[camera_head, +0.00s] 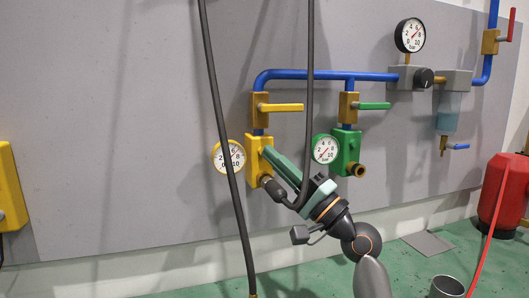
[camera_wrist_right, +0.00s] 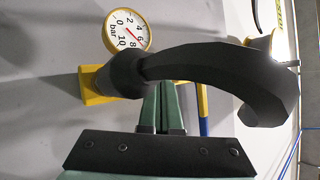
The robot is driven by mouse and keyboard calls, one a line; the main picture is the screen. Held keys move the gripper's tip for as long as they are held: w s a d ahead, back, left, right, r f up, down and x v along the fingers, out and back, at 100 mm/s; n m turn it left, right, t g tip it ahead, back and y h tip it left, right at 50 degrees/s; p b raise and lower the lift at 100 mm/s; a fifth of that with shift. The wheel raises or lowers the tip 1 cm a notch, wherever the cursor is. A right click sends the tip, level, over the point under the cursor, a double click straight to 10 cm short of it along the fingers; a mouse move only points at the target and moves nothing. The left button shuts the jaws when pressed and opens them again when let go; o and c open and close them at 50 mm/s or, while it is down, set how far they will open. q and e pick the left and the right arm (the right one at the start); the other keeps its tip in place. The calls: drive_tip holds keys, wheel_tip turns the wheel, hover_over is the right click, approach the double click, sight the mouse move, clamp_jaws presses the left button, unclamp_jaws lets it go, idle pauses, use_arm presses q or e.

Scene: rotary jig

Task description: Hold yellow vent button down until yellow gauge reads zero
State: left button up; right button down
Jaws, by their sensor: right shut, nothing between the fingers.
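The yellow valve block (camera_head: 255,147) is on the grey wall panel, with the yellow gauge (camera_head: 228,157) at its left. In the right wrist view the yellow gauge (camera_wrist_right: 128,31) has a red needle, seemingly toward the 6 to 8 side; the exact reading is unclear. My right gripper (camera_head: 268,153) is shut and empty, its green fingers reaching the front of the yellow block. In the right wrist view its fingers (camera_wrist_right: 162,105) pass behind a black hose. The yellow vent button is hidden, so I cannot tell whether the fingertips touch it. My left gripper is not in view.
A black hose (camera_wrist_right: 215,62) ends at the yellow block and curves across my fingers. Another dark hose (camera_head: 222,125) hangs in front of the panel. A green block (camera_head: 346,150) with its own gauge (camera_head: 325,149) is to the right. A yellow lever (camera_head: 282,107) sits above.

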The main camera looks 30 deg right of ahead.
drive_tip(key=shift+w+d, duration=0.1)
drive_tip(key=shift+w, duration=0.25)
idle(0.5)
drive_tip(key=shift+r, duration=0.2)
idle(1.3)
drive_tip(key=shift+s, duration=0.1)
drive_tip(key=shift+s+f, duration=0.25)
drive_tip(key=shift+s, duration=0.3)
drive_tip(key=shift+s+a+p, duration=0.25)
drive_tip(key=shift+s, duration=0.55)
drive_tip(key=shift+s+a+p, duration=0.2)
drive_tip(key=shift+s+p, duration=0.1)
drive_tip(key=shift+s, duration=0.55)
drive_tip(key=shift+s+a+p, duration=0.25)
drive_tip(key=shift+s, duration=0.55)
